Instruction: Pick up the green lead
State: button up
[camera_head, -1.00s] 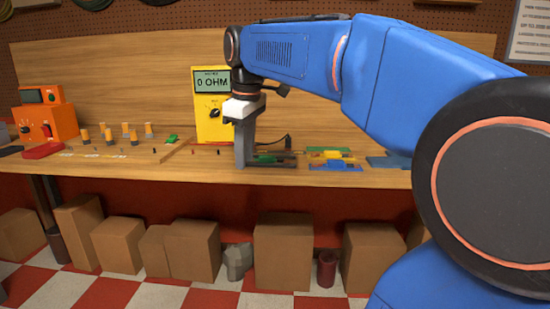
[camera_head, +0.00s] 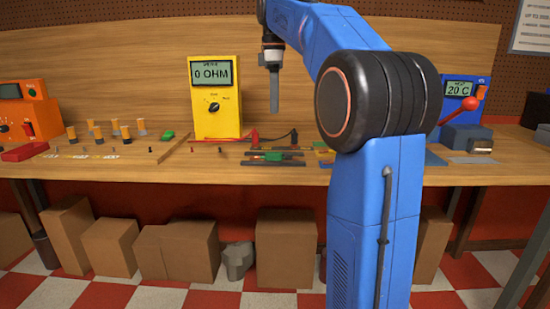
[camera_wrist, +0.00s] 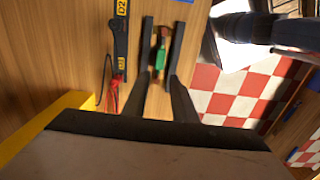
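A small green piece (camera_head: 273,156) lies on the bench by dark bars, below my gripper. In the wrist view a green piece with an orange-brown end (camera_wrist: 160,60) shows between two dark bars, in line with the gap between my fingers. Another green piece (camera_head: 167,135) lies further left on the bench. I cannot tell for sure which is the green lead. My gripper (camera_head: 274,108) points down above the bench, clear of it. The wrist view shows its fingers (camera_wrist: 160,80) apart, with nothing visibly held between them.
A yellow meter (camera_head: 215,95) reading 0 OHM stands behind, with red and black probes (camera_head: 255,136) beside it. A dark bar marked D2 (camera_wrist: 120,40) lies next to the green piece. An orange device (camera_head: 25,110) stands at left, a blue 20 C device (camera_head: 462,95) at right.

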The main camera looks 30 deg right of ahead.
aim_at(274, 153)
notch_tip(274, 153, down, 15)
jog(key=shift+a+f, duration=0.1)
jog(key=shift+a, duration=0.05)
dwell(0.5)
grip_shut()
